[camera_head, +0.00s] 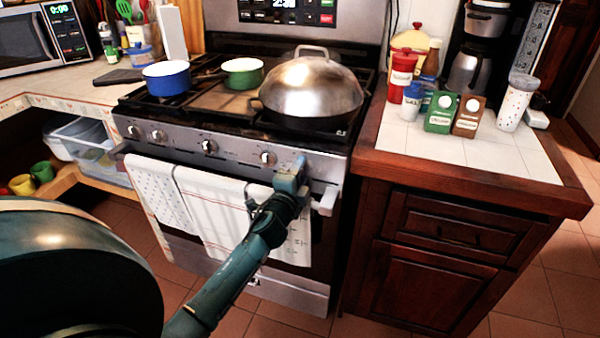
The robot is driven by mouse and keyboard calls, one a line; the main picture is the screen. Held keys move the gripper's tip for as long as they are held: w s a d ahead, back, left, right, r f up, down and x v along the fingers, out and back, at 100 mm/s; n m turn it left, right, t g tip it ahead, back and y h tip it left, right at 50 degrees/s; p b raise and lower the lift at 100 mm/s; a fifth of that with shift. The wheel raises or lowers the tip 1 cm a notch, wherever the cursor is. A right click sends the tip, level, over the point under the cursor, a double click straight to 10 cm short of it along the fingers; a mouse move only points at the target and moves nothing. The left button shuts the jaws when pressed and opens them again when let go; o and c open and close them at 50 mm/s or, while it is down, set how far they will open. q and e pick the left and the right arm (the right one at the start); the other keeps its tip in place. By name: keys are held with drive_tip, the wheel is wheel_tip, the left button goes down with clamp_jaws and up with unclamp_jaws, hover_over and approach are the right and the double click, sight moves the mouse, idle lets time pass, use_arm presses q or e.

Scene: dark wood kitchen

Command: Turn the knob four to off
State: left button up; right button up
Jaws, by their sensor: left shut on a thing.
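The stove's front panel (235,153) carries a row of silver knobs. Two knobs sit near its left end, one knob (209,146) near the middle, and another knob (268,158) to the right. My left gripper (296,168) is at the right end of the panel, just right of that last visible knob. It is shut on a stove knob that it hides from view. The hidden knob's pointing direction does not show, and I cannot read any knob numbers. My right gripper is not in view.
A silver domed lid (311,88) covers a pan on the right burners. A blue pot (167,78) and a green pot (242,73) stand on other burners. Towels (215,205) hang from the oven handle (326,202) under my arm. A tiled counter (480,150) adjoins on the right.

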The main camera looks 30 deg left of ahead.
use_arm(q)
drive_tip(key=shift+m, duration=0.7)
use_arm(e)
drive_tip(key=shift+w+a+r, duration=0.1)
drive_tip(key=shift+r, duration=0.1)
use_arm(q)
drive_tip(key=o, duration=1)
drive_tip(key=shift+c, duration=0.2)
drive_tip(key=shift+s, duration=0.1)
drive_tip(key=v, duration=1.3)
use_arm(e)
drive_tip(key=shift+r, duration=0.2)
use_arm(q)
drive_tip(key=shift+d, duration=0.1)
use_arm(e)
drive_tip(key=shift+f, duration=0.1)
use_arm(q)
drive_tip(key=shift+r, duration=0.15)
